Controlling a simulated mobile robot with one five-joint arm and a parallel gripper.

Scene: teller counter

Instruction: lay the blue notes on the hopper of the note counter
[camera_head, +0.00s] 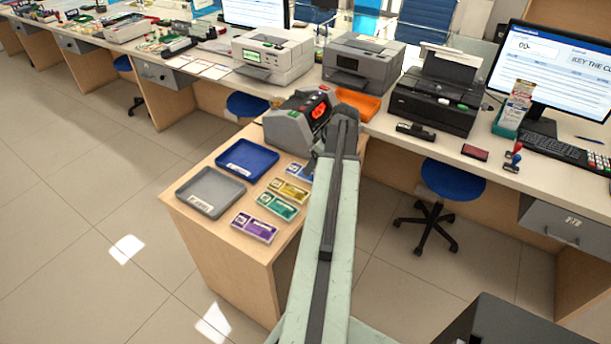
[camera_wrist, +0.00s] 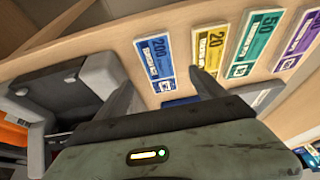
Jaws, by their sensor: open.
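The blue notes (camera_head: 296,170) lie flat on the low wooden table, partly hidden behind my arm in the head view. In the wrist view the blue notes (camera_wrist: 154,60) lie between and beyond the two fingers of my gripper (camera_wrist: 164,72). My gripper is open and holds nothing; its height above the notes is hard to tell. The grey note counter (camera_head: 290,128), with a red-lit front, stands at the back of the same table. It also shows at the left of the wrist view (camera_wrist: 62,98). Its hopper is not clearly made out.
Yellow notes (camera_head: 290,190), teal notes (camera_head: 278,206) and purple notes (camera_head: 255,227) lie in front of the blue ones. A blue tray (camera_head: 247,173) and a grey tray (camera_head: 190,184) lie to the left. An orange tray (camera_head: 358,92) sits on the counter behind.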

